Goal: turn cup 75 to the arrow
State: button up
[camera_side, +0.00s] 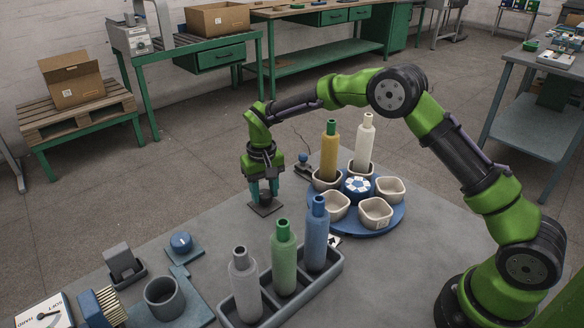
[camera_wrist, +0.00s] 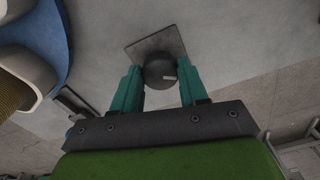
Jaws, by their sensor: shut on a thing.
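A round blue turntable (camera_side: 394,218) carries several white square cups around a blue hub (camera_side: 357,187) with white labels. The front cup (camera_side: 375,212) and the left front cup (camera_side: 333,206) are empty; a label on the front cup is too small to read. A white arrow card (camera_side: 334,241) lies at the turntable's front left edge. My gripper (camera_side: 264,190) points down, shut on a dark knob (camera_wrist: 158,71) with a pale mark, on a square plate (camera_wrist: 150,47).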

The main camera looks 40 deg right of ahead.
aim_at(265, 194)
jog(key=shift+n, duration=1)
jog(key=o, duration=1.1)
jog(key=shift+c, duration=0.2)
notch_tip(265, 194, up, 17)
